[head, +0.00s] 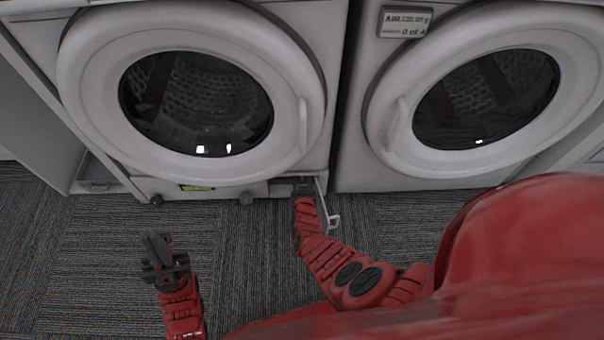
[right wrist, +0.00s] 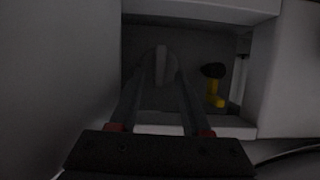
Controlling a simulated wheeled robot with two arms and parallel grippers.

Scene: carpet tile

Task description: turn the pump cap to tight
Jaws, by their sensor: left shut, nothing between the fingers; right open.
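The pump cap (right wrist: 160,64), a pale grey round cap with a raised grip, sits in a dark recess low in the front of a machine. It shows in the right wrist view only; my right gripper and the machine hide it in the head view. My right gripper (head: 303,186) reaches into the recess at the bottom of the left machine. Its two fingers are open, and the cap's grip appears between their tips in the right wrist view (right wrist: 160,82); I cannot tell whether they touch it. My left gripper (head: 157,245) is shut and empty above the carpet.
A yellow part with a black knob (right wrist: 214,86) stands in the recess, right of the cap. A small open flap (head: 323,198) hangs beside my right gripper. The left washer (head: 290,60) and right washer (head: 385,150) stand side by side. The carpet (head: 85,240) around my left gripper is clear.

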